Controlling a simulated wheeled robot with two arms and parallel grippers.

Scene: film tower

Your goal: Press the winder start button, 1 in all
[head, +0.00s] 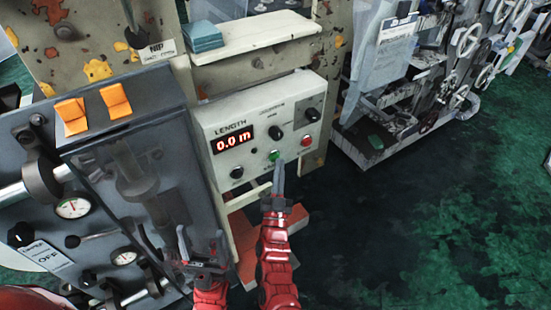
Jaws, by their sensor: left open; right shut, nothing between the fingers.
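The winder's control panel (255,121) is a cream box with a red LENGTH display (233,142) reading 0.0 m. It has several black knobs, a red button (306,140) and a green button (273,155). My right gripper (279,166) is shut and empty. Its fingertips point up at the panel just below and right of the green button, very close to it; I cannot tell whether they touch. The green button is partly in view above the fingertips. My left gripper (201,242) is open and empty, lower left, in front of the grey cabinet.
A grey cabinet (95,135) with orange switches (116,101), gauges and a clear cover stands at left. A cream shelf (255,38) with blue pads (203,37) is above the panel. Other machinery stands at upper right. Dark green floor at right is clear.

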